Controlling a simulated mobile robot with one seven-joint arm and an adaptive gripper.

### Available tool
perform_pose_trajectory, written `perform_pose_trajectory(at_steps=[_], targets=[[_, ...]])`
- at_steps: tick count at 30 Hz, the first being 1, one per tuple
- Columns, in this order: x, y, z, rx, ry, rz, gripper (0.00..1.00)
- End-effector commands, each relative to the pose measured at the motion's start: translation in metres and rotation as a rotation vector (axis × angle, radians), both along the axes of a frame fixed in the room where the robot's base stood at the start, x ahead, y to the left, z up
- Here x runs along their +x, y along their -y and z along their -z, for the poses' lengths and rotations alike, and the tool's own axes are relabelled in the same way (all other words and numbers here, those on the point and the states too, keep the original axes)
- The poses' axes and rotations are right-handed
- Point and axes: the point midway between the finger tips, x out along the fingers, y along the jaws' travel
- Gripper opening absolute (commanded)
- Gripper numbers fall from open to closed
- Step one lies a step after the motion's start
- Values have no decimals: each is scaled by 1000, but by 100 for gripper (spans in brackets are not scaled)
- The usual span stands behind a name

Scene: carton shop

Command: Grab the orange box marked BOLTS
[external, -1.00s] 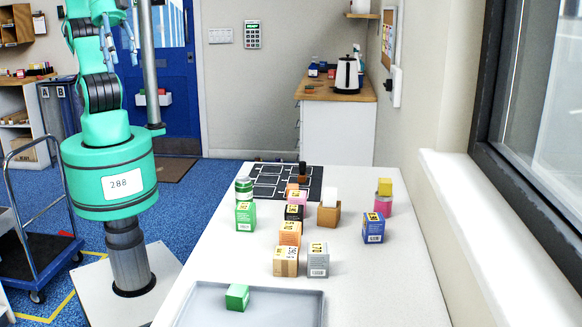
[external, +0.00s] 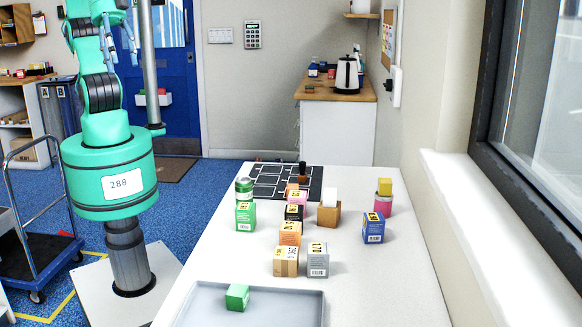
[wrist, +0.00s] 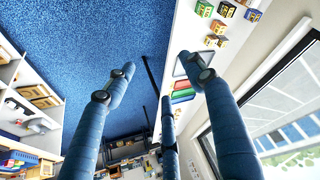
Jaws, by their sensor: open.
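An orange box (external: 290,234) stands on the white table in the external view, in the middle row of boxes. It is behind a tan box (external: 286,262) and in front of a black box (external: 294,213). Its lettering is too small to read. A smaller orange item (external: 292,189) shows farther back, partly hidden. My gripper (external: 120,58) hangs high at the upper left of the external view, well away from the table. In the wrist view my gripper (wrist: 156,80) has its fingers wide apart with nothing between them. Several boxes show small at that view's top right.
A grey box (external: 318,260) stands right of the tan box. A green box (external: 245,216), a brown box (external: 329,214) and a blue box (external: 373,228) stand around the row. A grey tray (external: 290,305) holds a green cube (external: 237,297). The table's right front is clear.

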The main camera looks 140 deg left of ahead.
Motion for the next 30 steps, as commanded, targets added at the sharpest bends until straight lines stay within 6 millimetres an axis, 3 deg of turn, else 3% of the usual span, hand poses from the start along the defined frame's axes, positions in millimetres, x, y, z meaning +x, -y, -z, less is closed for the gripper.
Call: perform_pose_trajectory(at_steps=[8, 14, 20, 30], targets=[[1, 0, 0, 0, -1, -1, 55], [12, -6, -2, -3, -16, -26, 55], [43, -24, -4, -10, -54, -87, 55], [119, -81, 7, -36, -142, -241, 55]])
